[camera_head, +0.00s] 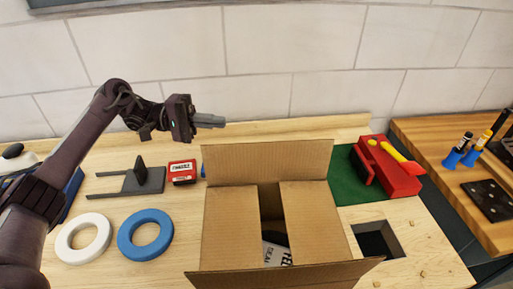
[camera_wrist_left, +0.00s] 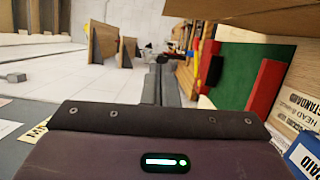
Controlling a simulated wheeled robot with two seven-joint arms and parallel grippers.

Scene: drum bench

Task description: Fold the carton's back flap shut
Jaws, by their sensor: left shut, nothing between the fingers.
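The open cardboard carton (camera_head: 235,220) stands on the bench in the head view. Its back flap (camera_head: 265,161) stands up, tilted backward. The two side flaps are folded inward with a gap between them, and the front flap (camera_head: 300,277) sticks out toward me. A white item with dark lettering (camera_head: 275,252) shows inside through the gap. My left gripper (camera_head: 210,121) is shut and empty, above and to the left of the back flap's top edge, apart from it. Its closed fingers also show in the left wrist view (camera_wrist_left: 160,85). My right gripper is not in view.
A white ring (camera_head: 68,246), a blue ring (camera_head: 125,248), a grey stand (camera_head: 130,182) and a red box (camera_head: 182,166) lie left of the carton. Right of it are a green mat (camera_head: 345,188), a red block (camera_head: 400,183) and a square hole (camera_head: 378,240). A tiled wall is behind.

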